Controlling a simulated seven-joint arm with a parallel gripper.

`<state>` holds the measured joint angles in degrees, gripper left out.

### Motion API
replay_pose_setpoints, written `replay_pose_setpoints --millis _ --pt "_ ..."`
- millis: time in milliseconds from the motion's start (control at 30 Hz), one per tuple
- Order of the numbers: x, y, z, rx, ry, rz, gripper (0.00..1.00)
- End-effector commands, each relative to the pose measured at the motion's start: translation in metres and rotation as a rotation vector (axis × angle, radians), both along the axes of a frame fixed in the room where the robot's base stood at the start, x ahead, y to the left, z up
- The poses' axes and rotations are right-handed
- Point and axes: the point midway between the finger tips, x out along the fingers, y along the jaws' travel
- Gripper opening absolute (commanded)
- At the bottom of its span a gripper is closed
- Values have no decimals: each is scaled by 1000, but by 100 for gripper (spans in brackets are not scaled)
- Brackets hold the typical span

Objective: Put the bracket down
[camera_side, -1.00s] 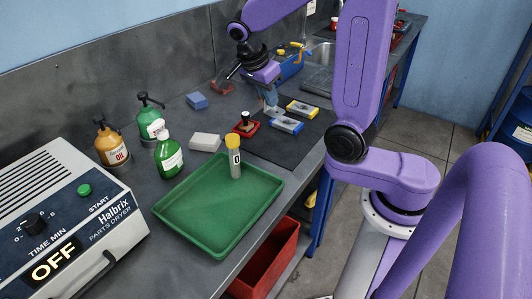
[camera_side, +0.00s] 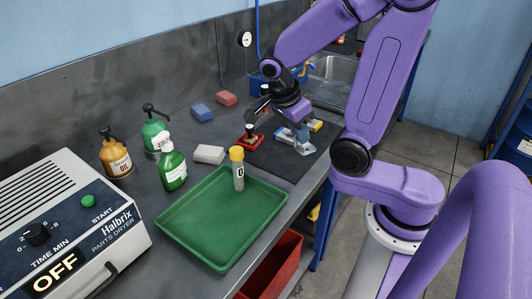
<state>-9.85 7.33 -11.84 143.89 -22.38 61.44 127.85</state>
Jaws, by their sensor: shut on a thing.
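A red stand with a dark knob (camera_side: 250,140) is left of the mat. A green tray (camera_side: 185,222) with a yellow-capped tube (camera_side: 237,168) is nearer. Bottles (camera_side: 171,165), a white block (camera_side: 209,154), blue (camera_side: 202,112) and red blocks (camera_side: 226,98) stand left. The parts dryer (camera_side: 75,215) reads OFF.

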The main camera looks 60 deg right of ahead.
Motion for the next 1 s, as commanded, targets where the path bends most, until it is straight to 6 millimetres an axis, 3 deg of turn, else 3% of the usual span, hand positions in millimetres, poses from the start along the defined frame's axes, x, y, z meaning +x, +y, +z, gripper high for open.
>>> replay_pose_setpoints --millis 433,800,1000 --pt "63 -9 -30 0 5 -1 0" --pt "96 -13 -72 0 3 1 0" --pt "104 -14 -81 0 1 0 0"
